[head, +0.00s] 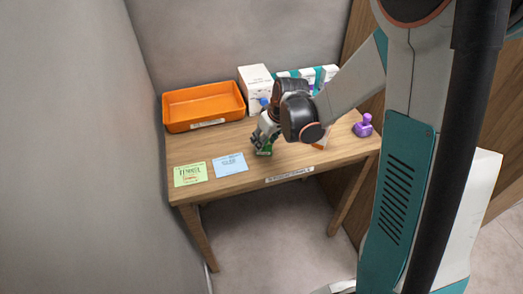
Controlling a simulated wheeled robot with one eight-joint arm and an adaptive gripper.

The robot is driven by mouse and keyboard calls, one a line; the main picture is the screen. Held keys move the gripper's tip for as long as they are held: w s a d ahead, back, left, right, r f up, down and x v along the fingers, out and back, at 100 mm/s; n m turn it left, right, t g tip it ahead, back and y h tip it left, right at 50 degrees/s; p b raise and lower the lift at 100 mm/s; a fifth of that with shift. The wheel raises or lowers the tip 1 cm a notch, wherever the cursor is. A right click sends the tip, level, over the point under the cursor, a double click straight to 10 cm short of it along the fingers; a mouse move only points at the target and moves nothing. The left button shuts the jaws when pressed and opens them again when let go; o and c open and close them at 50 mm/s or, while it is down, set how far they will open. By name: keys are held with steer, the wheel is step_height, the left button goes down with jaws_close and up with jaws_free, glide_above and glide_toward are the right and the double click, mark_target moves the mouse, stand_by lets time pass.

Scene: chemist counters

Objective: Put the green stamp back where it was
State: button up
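The green stamp (265,150) shows as a small green shape near the front middle of the wooden table. My gripper (261,142) is right above it, with its fingers pointing down at it. The fingers and wrist hide most of the stamp. I cannot tell whether the fingers are closed on it, or whether it rests on the tabletop.
An orange tray (203,106) stands at the back left. White boxes (256,88) stand behind my wrist. A purple stamp (363,126) is at the right. A green note (190,174) and a blue note (230,164) lie at the front left. Walls flank the table (226,182).

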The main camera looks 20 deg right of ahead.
stand_by(0.3)
steer(key=shift+r, duration=0.25)
steer(key=p+v, duration=0.5)
steer(key=v, duration=0.7)
steer(key=s+r+m+t, duration=0.1)
steer(key=s+r+m, duration=0.1)
steer(key=s+r, duration=0.3)
steer(key=s+a+r+m+t+h, duration=0.1)
steer(key=s+r, duration=0.4)
steer(key=s, duration=0.8)
steer(key=shift+s+a+r+m+t+h, duration=0.2)
steer(key=shift+s+m+t+h, duration=0.15)
steer(key=shift+m, duration=0.35)
steer(key=shift+w, duration=0.1)
steer(key=shift+w, duration=0.15)
